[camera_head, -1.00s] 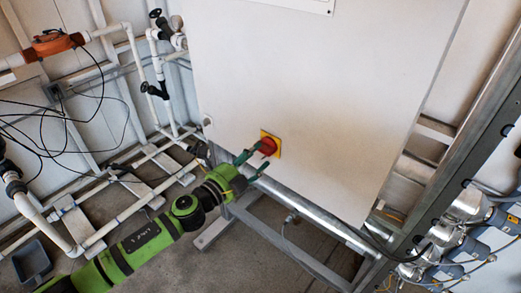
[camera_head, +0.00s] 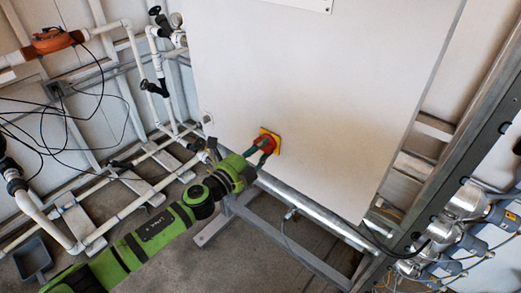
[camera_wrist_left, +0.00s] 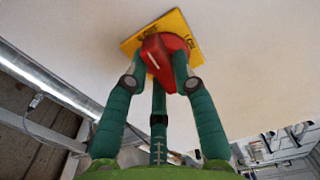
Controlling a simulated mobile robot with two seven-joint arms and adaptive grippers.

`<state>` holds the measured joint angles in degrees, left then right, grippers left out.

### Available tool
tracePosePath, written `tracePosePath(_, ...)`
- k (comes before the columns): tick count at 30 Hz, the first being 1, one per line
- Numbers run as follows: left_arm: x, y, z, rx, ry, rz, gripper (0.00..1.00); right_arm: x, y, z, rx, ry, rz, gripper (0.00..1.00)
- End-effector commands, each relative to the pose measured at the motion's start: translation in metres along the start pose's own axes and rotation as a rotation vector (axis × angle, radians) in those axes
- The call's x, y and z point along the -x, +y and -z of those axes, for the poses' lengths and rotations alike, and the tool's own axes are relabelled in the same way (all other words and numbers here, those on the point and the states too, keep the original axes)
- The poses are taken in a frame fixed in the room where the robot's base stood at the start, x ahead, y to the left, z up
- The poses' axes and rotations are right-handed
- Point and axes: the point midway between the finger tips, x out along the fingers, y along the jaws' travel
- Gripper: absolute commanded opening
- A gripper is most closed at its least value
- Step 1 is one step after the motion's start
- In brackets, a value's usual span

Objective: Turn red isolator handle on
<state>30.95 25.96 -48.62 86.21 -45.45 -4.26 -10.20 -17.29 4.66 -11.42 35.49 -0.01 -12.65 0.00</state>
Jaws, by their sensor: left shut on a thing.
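The red isolator handle (camera_head: 266,143) sits on a yellow square plate (camera_head: 277,150) low on the large white cabinet face. In the left wrist view the red handle (camera_wrist_left: 160,60) stands in front of its yellow plate (camera_wrist_left: 190,32), and a white line shows on the handle. My left gripper (camera_head: 260,152) is at the handle. Its green fingers (camera_wrist_left: 160,75) are shut on the handle, touching it from both sides, with a third finger below. The fingers hide part of the handle in the head view. My right gripper is not in view.
The white cabinet (camera_head: 320,70) fills the middle. A metal rail (camera_head: 310,223) runs under its lower edge. White pipes (camera_head: 130,60) with black valves and an orange device (camera_head: 55,41) stand at the left. A grey metal frame (camera_head: 450,150) stands at the right.

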Motion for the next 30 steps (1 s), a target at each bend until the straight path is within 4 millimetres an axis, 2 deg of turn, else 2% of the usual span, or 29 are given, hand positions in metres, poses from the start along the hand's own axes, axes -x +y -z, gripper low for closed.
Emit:
tracePosePath(5, 0.000, 0.000, -0.001, -0.148, 0.000, 0.000, 0.00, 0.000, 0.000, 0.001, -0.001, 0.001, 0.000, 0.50)
tracePosePath(13, 0.000, 0.000, -0.001, -0.163, 0.000, 0.000, 0.00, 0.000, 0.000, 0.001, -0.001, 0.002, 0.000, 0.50)
tracePosePath(14, 0.000, 0.000, -0.001, -0.163, 0.000, 0.000, 0.30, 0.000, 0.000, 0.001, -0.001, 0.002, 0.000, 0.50)
tracePosePath(15, 0.000, 0.000, -0.001, -0.163, 0.000, 0.000, 0.46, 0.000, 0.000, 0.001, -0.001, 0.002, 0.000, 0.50)
tracePosePath(16, 0.000, 0.000, -0.001, -0.163, 0.000, 0.000, 0.50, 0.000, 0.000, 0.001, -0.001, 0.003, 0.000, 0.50)
tracePosePath(26, 0.000, -0.001, -0.002, -0.162, -0.001, 0.001, 0.50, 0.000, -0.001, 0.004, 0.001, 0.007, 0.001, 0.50)
tracePosePath(30, 0.010, 0.001, -0.002, -0.162, -0.001, -0.001, 0.50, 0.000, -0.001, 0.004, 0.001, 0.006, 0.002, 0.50)
